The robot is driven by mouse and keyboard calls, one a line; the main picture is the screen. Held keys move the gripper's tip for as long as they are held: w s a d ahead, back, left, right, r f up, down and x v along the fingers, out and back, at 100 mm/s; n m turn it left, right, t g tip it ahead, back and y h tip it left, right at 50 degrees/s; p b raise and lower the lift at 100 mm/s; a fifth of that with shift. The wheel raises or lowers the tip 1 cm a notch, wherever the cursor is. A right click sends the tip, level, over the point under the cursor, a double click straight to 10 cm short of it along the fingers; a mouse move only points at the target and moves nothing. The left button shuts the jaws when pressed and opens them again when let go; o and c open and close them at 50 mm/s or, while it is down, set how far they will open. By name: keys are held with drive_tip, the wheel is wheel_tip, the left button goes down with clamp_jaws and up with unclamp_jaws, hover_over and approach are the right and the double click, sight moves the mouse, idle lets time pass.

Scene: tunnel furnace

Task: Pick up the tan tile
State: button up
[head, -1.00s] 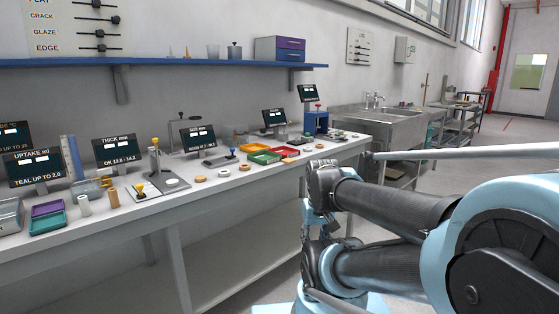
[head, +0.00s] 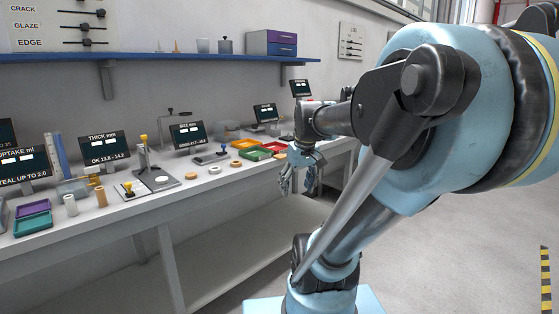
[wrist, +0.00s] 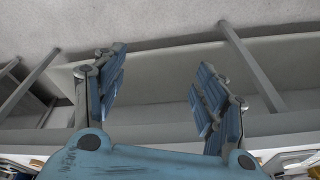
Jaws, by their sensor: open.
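Several small round tan or cream pieces lie on the white bench top, among them one at the front (head: 214,170) and one farther back (head: 236,164). They are too small to tell which is the tan tile. My gripper (head: 298,174) hangs in front of the bench edge, right of these pieces and apart from them. In the wrist view its blue padded fingers (wrist: 161,80) are spread apart with nothing between them. The wrist view shows no clear tile.
The bench (head: 145,217) carries gauges and screens. A green tray (head: 251,155) and a red tray (head: 272,148) stand near the gripper. Purple (head: 32,208) and teal (head: 32,225) trays stand at left. A blue shelf (head: 165,58) runs above. The floor at right is open.

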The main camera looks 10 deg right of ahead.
drive_tip(key=w+d+r+n+y, duration=0.1)
drive_tip(key=w+r+n, duration=0.2)
drive_tip(key=w+r, duration=1)
drive_tip(key=n+t+y, duration=0.1)
drive_tip(key=n, duration=0.1)
approach(281, 156)
drive_tip(key=shift+x, duration=3.85)
drive_tip(key=shift+w, duration=0.1)
drive_tip(key=shift+c, duration=0.2)
drive_tip(key=c, duration=1.2)
